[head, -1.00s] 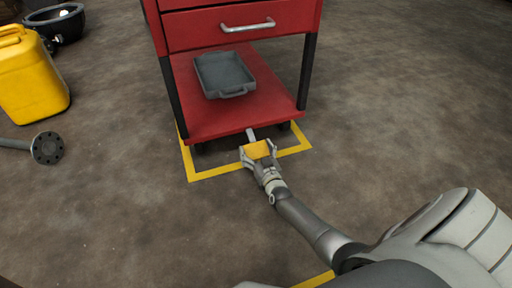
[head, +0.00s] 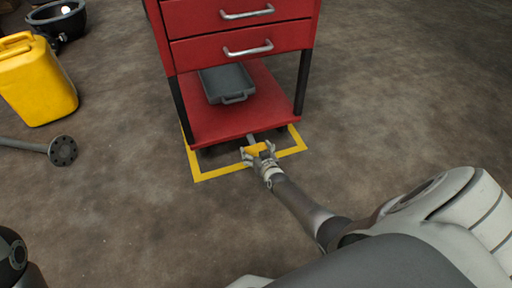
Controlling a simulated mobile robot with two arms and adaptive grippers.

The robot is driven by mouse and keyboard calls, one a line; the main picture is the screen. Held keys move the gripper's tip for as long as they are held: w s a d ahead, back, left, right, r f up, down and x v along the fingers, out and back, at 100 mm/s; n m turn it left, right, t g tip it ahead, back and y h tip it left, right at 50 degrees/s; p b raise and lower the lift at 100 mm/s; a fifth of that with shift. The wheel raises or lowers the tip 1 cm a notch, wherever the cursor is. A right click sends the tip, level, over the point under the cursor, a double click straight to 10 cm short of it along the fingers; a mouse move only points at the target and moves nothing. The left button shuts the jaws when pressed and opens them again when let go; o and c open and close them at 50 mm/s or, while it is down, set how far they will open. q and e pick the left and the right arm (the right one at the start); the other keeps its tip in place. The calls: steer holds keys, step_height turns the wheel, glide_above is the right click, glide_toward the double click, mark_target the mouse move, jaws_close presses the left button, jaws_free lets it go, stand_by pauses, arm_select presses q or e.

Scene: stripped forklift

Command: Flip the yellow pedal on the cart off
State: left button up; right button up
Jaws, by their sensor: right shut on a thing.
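The red cart (head: 205,128) stands upright on the floor, with drawers above and an open bottom shelf. The yellow pedal (head: 255,149) sticks out low from under the shelf's front edge on a short grey lever (head: 250,138). My right gripper (head: 258,153) comes in from the lower right, with its fingers on either side of the pedal. It is shut on the pedal, and the fingers and wrist hide part of it. My left gripper is not in view.
A grey tray (head: 235,99) lies on the cart's bottom shelf. Yellow tape (head: 222,172) frames the cart on the floor. A yellow canister (head: 38,85), a flanged metal shaft (head: 62,151) and a black bowl-like part (head: 60,20) lie to the left. The floor right of the cart is clear.

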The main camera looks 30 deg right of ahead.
steer(key=shift+w+r, duration=0.15)
steer(key=shift+r, duration=0.3)
steer(key=shift+w+d+r, duration=0.1)
steer(key=shift+w+r, duration=0.05)
stand_by(0.7)
steer(key=o, duration=1.4)
steer(key=shift+s, duration=0.2)
steer(key=shift+f, duration=0.25)
steer(key=shift+s+a+r, duration=0.1)
steer(key=shift+s+a, duration=0.2)
steer(key=shift+s, duration=0.15)
steer(key=shift+v, duration=5.55)
steer(key=shift+d, duration=0.1)
